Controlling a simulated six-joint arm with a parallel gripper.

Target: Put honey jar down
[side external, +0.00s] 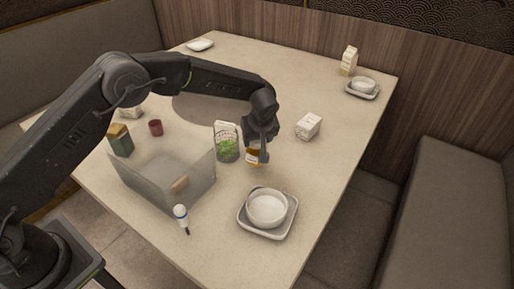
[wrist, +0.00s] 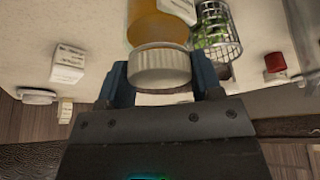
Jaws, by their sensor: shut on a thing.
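The honey jar (wrist: 158,27) is amber with a white ribbed lid and a pale label. In the wrist view my gripper (wrist: 160,82) is shut on its lid, one finger on each side. In the side view the amber jar (side external: 253,157) shows below my gripper (side external: 258,150), close to the tabletop and just right of a wire basket with green contents (side external: 227,147). I cannot tell whether the jar's base touches the table.
A translucent bin (side external: 165,182) stands left of the jar. A bowl on a square tray (side external: 267,207) is in front, and a white carton (side external: 308,126) is to the right. Table between jar and bowl is clear.

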